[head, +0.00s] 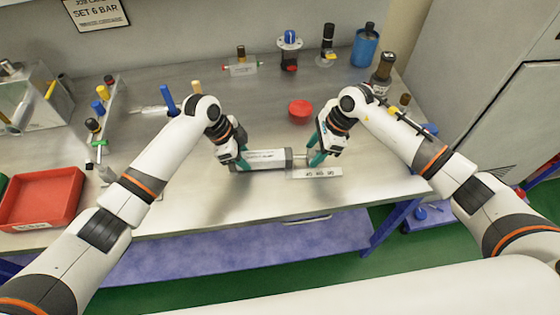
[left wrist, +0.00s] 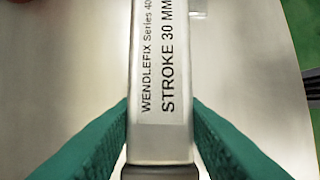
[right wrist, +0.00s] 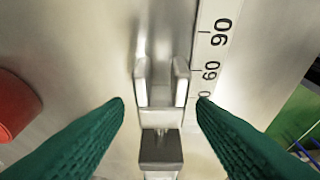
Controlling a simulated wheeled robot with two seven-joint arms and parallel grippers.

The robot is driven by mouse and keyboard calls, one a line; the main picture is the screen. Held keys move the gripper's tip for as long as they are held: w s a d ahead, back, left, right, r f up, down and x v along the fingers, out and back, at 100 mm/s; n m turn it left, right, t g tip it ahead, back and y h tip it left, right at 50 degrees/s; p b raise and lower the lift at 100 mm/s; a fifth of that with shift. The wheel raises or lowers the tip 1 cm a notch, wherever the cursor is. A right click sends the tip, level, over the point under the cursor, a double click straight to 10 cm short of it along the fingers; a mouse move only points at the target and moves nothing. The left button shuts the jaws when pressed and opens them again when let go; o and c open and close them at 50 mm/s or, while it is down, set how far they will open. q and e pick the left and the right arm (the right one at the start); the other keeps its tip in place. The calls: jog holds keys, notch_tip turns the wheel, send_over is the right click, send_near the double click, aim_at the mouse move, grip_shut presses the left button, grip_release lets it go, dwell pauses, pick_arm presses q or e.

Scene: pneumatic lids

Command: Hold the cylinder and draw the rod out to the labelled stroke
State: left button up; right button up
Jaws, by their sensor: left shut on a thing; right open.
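The grey cylinder (head: 268,161) lies on the bench. In the left wrist view its label (left wrist: 165,70) reads "WENDLEFIX Series 40, STROKE 30 MM". My left gripper (head: 241,164) is shut on the cylinder's body, near its left end. The rod's forked metal end (right wrist: 160,95) has a dark block (right wrist: 160,148) behind it. My right gripper (right wrist: 160,100) is open, its green fingers on either side of the fork and apart from it. A white scale strip (head: 318,173) lies beside the rod; 60 and 90 are legible in the right wrist view, and a lower number is partly hidden by a finger.
A red round piece (head: 300,108) lies behind the right gripper. A red bin (head: 42,198) stands at the left. Several fittings and a blue container (head: 365,47) stand along the back. The bench in front of the cylinder is clear to its front edge.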

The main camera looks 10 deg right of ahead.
pick_arm(q)
jog(key=shift+s+a+f, duration=0.1)
jog(key=shift+s+f, duration=0.05)
jog(key=shift+f, duration=0.05)
pick_arm(e)
jog(key=shift+v, duration=2.95)
jog(key=v, duration=1.2)
jog(key=shift+a, duration=0.1)
pick_arm(q)
jog(key=o, duration=1)
jog(key=shift+r, duration=0.1)
jog(key=shift+r, duration=0.15)
jog(key=v, duration=1.1)
jog(key=shift+a+r, duration=0.2)
jog(key=shift+r, duration=0.15)
